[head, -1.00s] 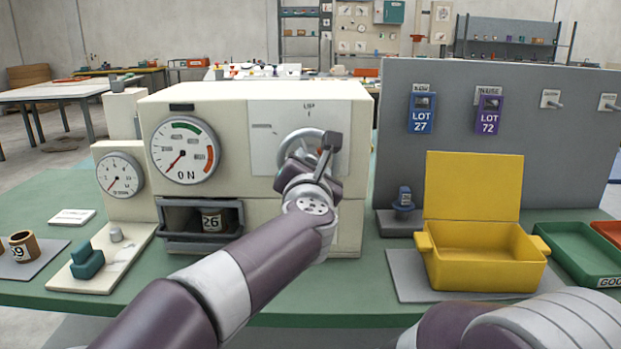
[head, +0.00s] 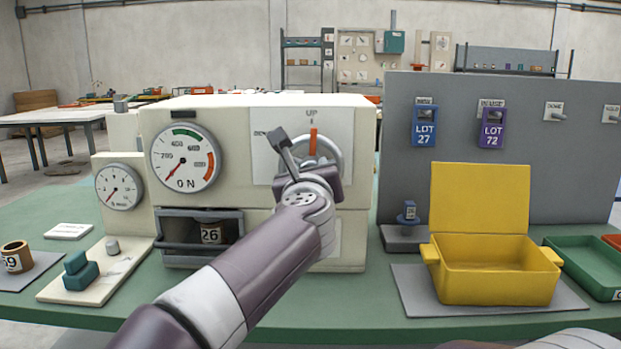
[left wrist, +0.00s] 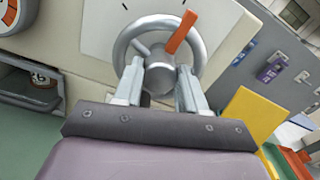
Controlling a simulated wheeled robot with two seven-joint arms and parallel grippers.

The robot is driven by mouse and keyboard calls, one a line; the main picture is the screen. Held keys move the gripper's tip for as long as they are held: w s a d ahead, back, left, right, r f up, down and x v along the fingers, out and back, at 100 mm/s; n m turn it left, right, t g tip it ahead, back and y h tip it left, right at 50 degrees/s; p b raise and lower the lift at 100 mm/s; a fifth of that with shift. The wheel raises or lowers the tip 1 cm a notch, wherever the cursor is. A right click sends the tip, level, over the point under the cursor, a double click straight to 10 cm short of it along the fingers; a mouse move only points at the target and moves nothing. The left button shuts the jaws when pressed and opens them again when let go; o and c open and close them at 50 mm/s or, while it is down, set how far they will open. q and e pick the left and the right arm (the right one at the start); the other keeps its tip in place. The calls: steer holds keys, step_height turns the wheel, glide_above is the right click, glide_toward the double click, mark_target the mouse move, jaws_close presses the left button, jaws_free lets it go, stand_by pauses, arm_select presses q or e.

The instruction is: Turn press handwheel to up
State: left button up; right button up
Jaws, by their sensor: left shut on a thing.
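The press handwheel (head: 337,147) is a grey ring on the front of the cream press (head: 262,188). Its orange pointer (head: 313,141) stands nearly upright, just below the UP mark on the dial plate. The wheel also shows in the left wrist view (left wrist: 124,42), where the orange pointer (left wrist: 181,32) tilts up and right. My left gripper (left wrist: 160,75) is shut on the handwheel, with a finger on each side of its hub area. In the head view my left gripper (head: 301,165) covers the wheel's lower part. My right gripper is out of view.
A round gauge (head: 185,158) and a smaller gauge (head: 119,187) sit left of the wheel. An open drawer (head: 180,250) holds a cup marked 26. A yellow box (head: 490,278) and a grey panel (head: 560,165) stand to the right.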

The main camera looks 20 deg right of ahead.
arm_select(q)
steer(key=shift+f+n, duration=0.2)
steer(key=shift+n, duration=0.3)
steer(key=o, duration=1.1)
steer(key=shift+r, duration=0.1)
steer(key=shift+c, duration=0.2)
steer(key=b+v, duration=0.2)
steer(key=v, duration=1)
steer(key=shift+s+b, duration=0.35)
steer(key=shift+a+r, duration=0.1)
